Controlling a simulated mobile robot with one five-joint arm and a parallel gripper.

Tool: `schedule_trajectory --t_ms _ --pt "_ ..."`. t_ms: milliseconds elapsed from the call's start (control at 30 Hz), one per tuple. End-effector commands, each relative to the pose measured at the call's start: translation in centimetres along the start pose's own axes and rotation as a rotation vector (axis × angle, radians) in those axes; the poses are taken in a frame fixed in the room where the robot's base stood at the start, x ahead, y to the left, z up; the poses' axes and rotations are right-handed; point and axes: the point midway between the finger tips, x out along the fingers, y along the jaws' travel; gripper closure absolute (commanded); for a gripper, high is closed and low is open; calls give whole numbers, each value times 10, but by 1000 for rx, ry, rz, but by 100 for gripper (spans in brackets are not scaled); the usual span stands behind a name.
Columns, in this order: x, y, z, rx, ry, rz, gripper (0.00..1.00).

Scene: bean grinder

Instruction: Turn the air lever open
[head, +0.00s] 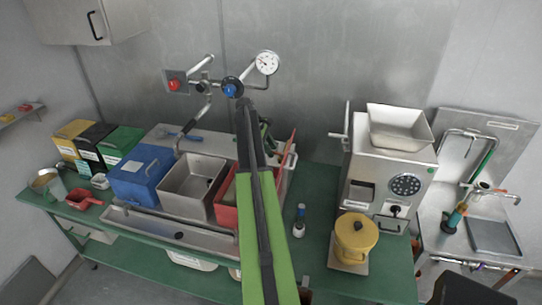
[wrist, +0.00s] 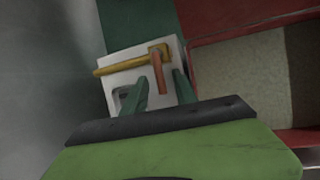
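An orange-red lever (wrist: 157,72) hangs from the end of a brass pipe (wrist: 125,63) in the wrist view; it looks like the air lever. The pipe lies across a white block (wrist: 112,83). My gripper (wrist: 161,80) has its two dark green fingers apart, one on each side of the lever's lower end. I cannot tell whether either finger touches it. In the head view my gripper (head: 264,128) is at the back of the bench, beyond the red bin, and my arm hides much of that spot. A thin red stick (head: 289,146) stands just right of it.
A red bin (head: 226,206) stands close by; its red rim (wrist: 235,27) fills the right of the wrist view. A steel basin (head: 190,187) and blue box (head: 140,174) are left. A small bottle (head: 299,222) and steel grinder (head: 386,185) are right. The wall gauge (head: 267,62) is behind.

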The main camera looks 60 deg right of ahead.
Motion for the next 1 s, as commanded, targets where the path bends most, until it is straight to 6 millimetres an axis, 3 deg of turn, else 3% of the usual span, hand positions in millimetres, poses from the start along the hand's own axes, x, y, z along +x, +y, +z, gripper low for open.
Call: schedule_trajectory --t_ms 167,467,1000 --pt "-1 0 0 0 0 0 66" --pt "-1 0 0 -1 0 1 100" --pt "-2 0 0 -1 0 2 100"
